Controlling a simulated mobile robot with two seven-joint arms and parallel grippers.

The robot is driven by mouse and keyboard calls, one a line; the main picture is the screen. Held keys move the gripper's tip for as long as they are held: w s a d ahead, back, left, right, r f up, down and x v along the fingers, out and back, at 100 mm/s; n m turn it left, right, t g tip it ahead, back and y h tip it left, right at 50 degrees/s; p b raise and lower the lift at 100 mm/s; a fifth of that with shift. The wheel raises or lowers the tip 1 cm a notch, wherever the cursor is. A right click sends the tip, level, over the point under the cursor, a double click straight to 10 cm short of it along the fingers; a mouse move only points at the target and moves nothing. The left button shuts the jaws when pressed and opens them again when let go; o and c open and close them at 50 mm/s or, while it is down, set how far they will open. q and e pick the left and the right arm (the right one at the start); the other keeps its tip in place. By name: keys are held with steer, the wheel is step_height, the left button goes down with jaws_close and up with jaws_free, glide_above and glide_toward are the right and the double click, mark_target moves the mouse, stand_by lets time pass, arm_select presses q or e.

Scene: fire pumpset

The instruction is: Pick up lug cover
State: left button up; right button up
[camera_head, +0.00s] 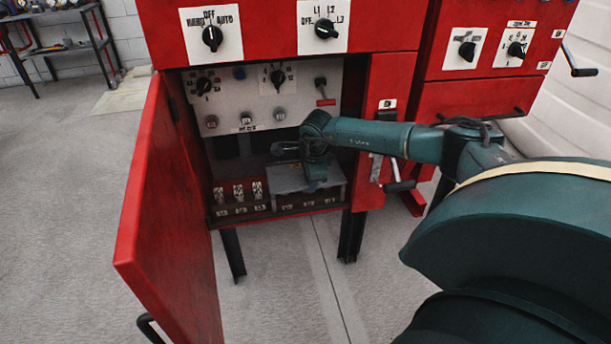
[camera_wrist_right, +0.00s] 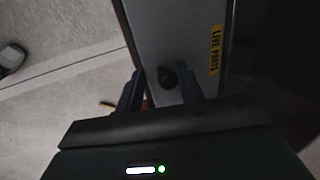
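The lug cover (camera_head: 290,181) is a grey box-like cover in the lower right part of the open red cabinet. In the right wrist view the lug cover (camera_wrist_right: 180,30) fills the upper middle, with a round black knob (camera_wrist_right: 168,77) and a yellow "LIVE PARTS" label (camera_wrist_right: 215,50). My right gripper (camera_head: 314,178) is at the cover, reaching in from the right. In the right wrist view my right gripper (camera_wrist_right: 161,88) has its fingers apart, either side of the knob, with a visible gap. My left gripper is in neither view.
The cabinet door (camera_head: 165,215) stands open at the left. Exposed lugs (camera_head: 238,195) sit left of the cover. A panel with rotary switches (camera_head: 240,95) is above it. A handle (camera_head: 398,184) juts out on the cabinet's right. The floor in front is clear.

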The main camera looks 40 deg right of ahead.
steer(key=c, duration=0.6)
steer(key=shift+s+r, duration=0.1)
